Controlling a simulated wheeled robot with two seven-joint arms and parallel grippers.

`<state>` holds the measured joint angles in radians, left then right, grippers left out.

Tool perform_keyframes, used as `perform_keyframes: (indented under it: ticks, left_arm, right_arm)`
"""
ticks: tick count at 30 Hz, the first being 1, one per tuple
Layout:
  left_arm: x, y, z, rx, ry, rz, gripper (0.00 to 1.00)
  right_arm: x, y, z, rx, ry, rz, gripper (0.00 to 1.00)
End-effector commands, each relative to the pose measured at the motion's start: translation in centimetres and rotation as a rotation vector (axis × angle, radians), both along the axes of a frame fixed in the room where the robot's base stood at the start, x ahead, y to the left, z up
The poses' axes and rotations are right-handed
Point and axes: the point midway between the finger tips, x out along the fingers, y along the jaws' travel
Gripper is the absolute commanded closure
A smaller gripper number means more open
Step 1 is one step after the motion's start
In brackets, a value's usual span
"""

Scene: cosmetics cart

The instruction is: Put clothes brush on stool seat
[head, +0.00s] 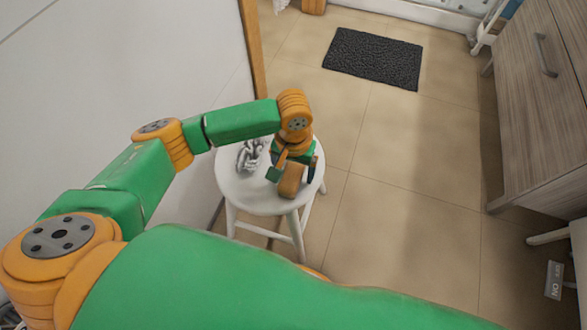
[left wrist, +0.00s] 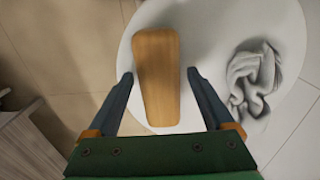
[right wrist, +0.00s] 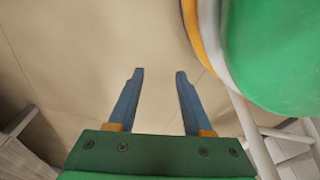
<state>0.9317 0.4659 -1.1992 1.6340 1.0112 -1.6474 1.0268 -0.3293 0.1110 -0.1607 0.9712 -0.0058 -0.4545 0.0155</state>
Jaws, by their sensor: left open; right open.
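The clothes brush (head: 291,181), with a brown wooden body, is at the front right of the white stool seat (head: 245,199). In the left wrist view the brush (left wrist: 157,75) lies over the white stool seat (left wrist: 205,30), lengthwise between my left gripper's fingers. My left gripper (head: 284,172) is open, its blue fingers (left wrist: 159,75) on either side of the brush with gaps showing. My right gripper (right wrist: 159,72) is open and empty above the tiled floor.
A crumpled grey-white cloth (head: 250,154) lies on the stool seat beside the brush; it also shows in the left wrist view (left wrist: 250,78). A dark mat (head: 373,58) lies on the floor. A wooden drawer cabinet (head: 540,110) stands at right. The floor between is clear.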

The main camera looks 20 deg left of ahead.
Motion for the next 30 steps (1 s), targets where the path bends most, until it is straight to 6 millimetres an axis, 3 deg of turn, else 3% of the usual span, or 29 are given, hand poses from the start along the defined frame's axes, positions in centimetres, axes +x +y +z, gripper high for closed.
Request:
perform_keyframes:
  ticks: [10, 15, 30]
  left_arm:
    - [0.1, -0.1, 8.5, -0.002, -0.002, -0.001, 0.14]
    - [0.1, -0.1, 11.4, -0.001, -0.001, 0.0, 0.14]
    - [0.0, 0.0, 12.0, 0.0, 0.0, 0.001, 0.14]
  right_arm:
    - [-3.3, -2.7, 2.1, -0.032, 0.007, -0.001, 0.5]
    - [-4.2, -2.3, 3.0, -0.025, 0.018, 0.004, 0.5]
    - [-4.4, -2.0, 2.9, -0.022, 0.024, 0.007, 0.5]
